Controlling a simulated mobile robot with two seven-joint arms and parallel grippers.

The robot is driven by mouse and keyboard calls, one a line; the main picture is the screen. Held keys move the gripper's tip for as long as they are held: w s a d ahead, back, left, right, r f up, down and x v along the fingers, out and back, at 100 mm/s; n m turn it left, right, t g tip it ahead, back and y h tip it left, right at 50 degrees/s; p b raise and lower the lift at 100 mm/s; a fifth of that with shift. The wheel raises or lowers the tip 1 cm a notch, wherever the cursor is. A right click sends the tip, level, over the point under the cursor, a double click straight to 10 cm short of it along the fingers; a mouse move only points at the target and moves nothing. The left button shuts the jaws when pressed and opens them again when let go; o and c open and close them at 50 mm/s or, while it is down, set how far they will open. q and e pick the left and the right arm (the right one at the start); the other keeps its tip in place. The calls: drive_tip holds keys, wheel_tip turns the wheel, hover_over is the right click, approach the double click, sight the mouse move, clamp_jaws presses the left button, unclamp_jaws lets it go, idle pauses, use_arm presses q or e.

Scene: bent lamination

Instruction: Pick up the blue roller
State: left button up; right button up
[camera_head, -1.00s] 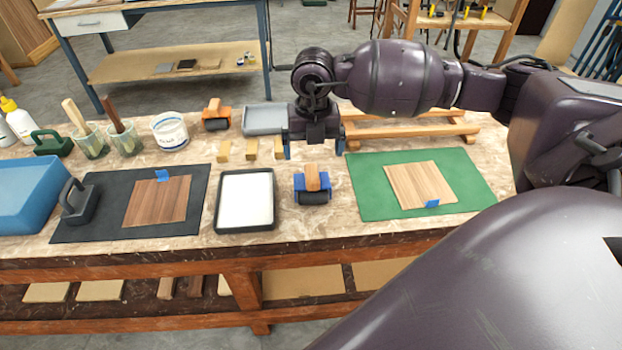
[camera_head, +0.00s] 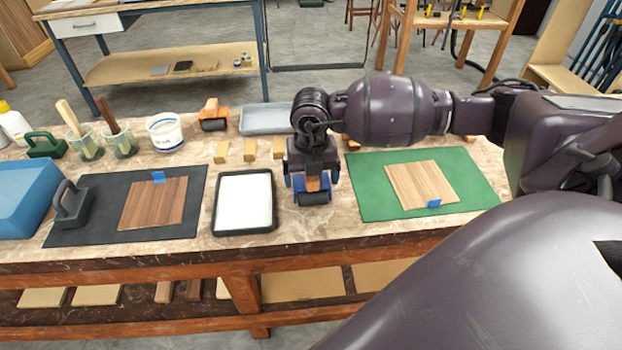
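The blue roller (camera_head: 313,198) lies on the workbench between the white-filled tray and the green mat. It has a blue frame, a dark roll and a wooden handle. My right gripper (camera_head: 312,180) points down directly over the roller, its blue-tipped fingers apart on either side of the wooden handle. The gripper hides the upper part of the handle, and I cannot tell whether the fingers touch it. My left gripper is not in view.
A black tray with white fill (camera_head: 245,231) stands just left of the roller. A green mat (camera_head: 358,196) with a wood sheet (camera_head: 415,182) lies to the right. An orange roller (camera_head: 213,124), a grey tray (camera_head: 266,129) and small wooden blocks (camera_head: 249,150) stand behind.

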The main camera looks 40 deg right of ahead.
drive_tip(key=c, duration=0.6)
drive_tip(key=shift+w+r, duration=0.1)
drive_tip(key=shift+r, duration=0.4)
wheel_tip(320, 180, up, 19)
drive_tip(key=p, duration=0.2)
drive_tip(key=shift+p, duration=0.3)
